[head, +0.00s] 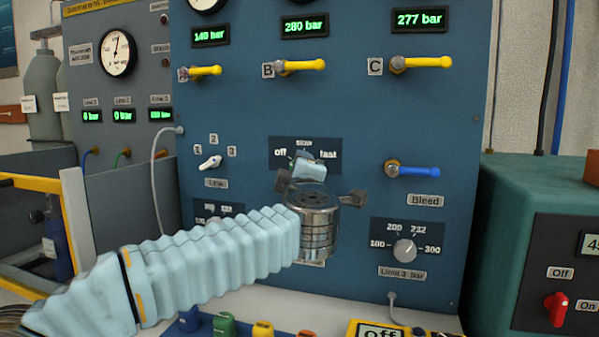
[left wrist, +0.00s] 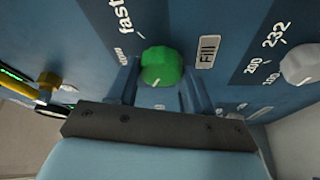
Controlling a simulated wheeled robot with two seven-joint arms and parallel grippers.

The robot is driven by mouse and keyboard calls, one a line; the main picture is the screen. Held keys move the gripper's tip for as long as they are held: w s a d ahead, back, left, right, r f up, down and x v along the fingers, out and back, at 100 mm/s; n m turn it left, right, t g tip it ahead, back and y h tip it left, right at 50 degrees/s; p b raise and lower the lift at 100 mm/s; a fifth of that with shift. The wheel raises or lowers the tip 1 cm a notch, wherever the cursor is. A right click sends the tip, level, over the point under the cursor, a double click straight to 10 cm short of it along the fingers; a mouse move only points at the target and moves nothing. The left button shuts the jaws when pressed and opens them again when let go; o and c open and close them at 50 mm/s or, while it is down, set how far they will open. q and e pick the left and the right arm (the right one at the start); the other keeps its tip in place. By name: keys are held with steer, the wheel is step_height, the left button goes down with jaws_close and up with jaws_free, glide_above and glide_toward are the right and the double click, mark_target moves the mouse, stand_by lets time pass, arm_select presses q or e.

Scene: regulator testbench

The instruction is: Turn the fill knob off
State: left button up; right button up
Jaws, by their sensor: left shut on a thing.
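The fill knob (left wrist: 161,64) is green and sits between the two fingers of my left gripper (left wrist: 163,78) in the left wrist view. The "Fill" label (left wrist: 208,51) is beside it. The gripper is shut on the knob. In the head view my left gripper (head: 308,166) is in front of the dark plate (head: 333,146) marked off, slow and fast, and mostly hides the knob. A small white mark shows on the knob in the wrist view, but which setting it points to is unclear. My right gripper is not in view.
Yellow levers A (head: 206,70), B (head: 305,65) and C (head: 428,62) are above on the blue panel. A blue bleed lever (head: 418,171) is to the right. A grey limit knob (head: 404,250) is lower right, and a white selector (head: 209,163) is left.

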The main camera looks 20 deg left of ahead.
arm_select(q)
steer(key=o, duration=1)
steer(key=shift+o, duration=0.2)
steer(key=b+v, duration=0.2)
steer(key=v, duration=1.2)
steer(key=shift+a, duration=0.1)
